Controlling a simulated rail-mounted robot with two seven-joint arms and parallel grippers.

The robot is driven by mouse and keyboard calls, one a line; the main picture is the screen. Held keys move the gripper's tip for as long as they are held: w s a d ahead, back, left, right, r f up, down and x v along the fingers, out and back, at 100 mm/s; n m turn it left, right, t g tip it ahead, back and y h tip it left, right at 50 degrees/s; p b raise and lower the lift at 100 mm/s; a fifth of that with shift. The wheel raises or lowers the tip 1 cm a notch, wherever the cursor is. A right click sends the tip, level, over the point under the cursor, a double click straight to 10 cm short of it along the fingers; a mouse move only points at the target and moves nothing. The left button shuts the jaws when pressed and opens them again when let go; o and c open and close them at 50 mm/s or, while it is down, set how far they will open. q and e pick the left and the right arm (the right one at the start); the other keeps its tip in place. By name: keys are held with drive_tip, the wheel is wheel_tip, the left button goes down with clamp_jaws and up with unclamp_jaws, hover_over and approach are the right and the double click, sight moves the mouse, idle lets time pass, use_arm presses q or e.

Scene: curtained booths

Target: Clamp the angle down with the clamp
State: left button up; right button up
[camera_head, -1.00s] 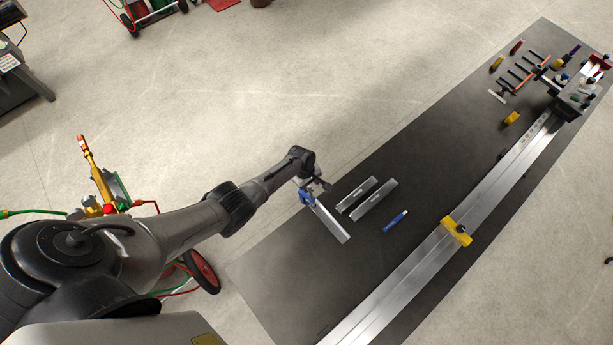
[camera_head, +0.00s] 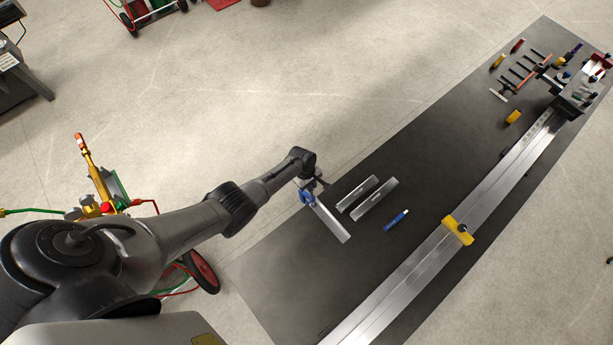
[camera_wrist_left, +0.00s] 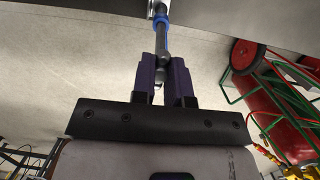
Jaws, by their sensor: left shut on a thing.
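My left gripper (camera_head: 316,184) is over the near left edge of the dark table. In the left wrist view my left gripper (camera_wrist_left: 164,76) is shut on the dark bar of the clamp (camera_wrist_left: 164,40), which has a blue ring. In the head view the blue part of the clamp (camera_head: 307,197) shows just below the gripper. A silver angle (camera_head: 332,222) extends from the clamp toward the lower right. I cannot tell whether the clamp's jaws press on the angle. My right gripper is not in view.
Two more silver bars (camera_head: 357,193) (camera_head: 376,203) lie right of the angle on the dark tabletop (camera_head: 310,290). A blue marker-like item (camera_head: 396,221) lies nearby. A long metal rail (camera_head: 410,286) carries a yellow block (camera_head: 458,230). Several small tools lie at the far end.

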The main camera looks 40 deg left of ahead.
use_arm(q)
clamp_jaws()
drive_tip(key=m, duration=0.6)
drive_tip(key=m+b, duration=0.1)
drive_tip(key=m, duration=0.5)
drive_tip(key=shift+s, duration=0.1)
drive_tip(key=shift+f+m+b, duration=0.1)
drive_tip(key=shift+m+b, duration=0.25)
drive_tip(key=shift+m, duration=0.65)
drive_tip(key=m+b, duration=0.1)
drive_tip(key=m, duration=0.3)
drive_tip(key=shift+a+m, duration=0.1)
drive_tip(key=shift+m, duration=0.2)
drive_tip(key=m+b, duration=0.1)
drive_tip(key=m, duration=0.3)
drive_tip(key=shift+m, duration=0.7)
